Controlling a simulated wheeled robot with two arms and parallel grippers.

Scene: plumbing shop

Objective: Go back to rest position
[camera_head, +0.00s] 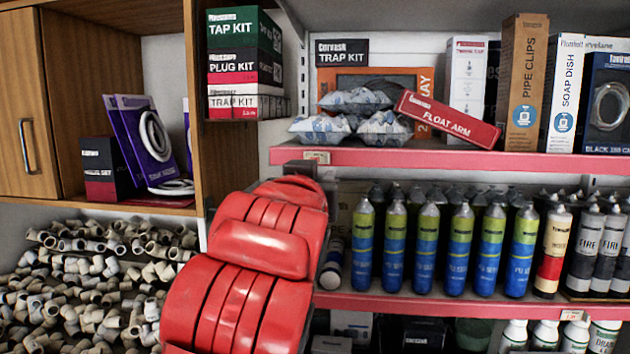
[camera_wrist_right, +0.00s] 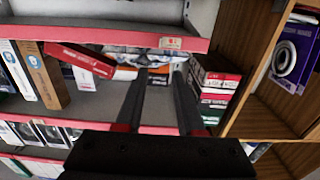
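The two dark fingers of my right gripper (camera_wrist_right: 158,82) show in the right wrist view. They are spread apart with nothing between them, in front of the shelf unit. In the head view a large red arm link of mine rises from the bottom, left of centre, and covers part of the shelves. The fingers cannot be made out there. My left gripper is not in view.
A pink-edged shelf (camera_head: 430,157) holds a red float arm box (camera_head: 447,119), bagged parts and upright boxes. A lower shelf (camera_head: 450,304) holds several spray cans. White pipe fittings (camera_head: 85,280) fill the lower left, below a wooden cabinet (camera_head: 30,110).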

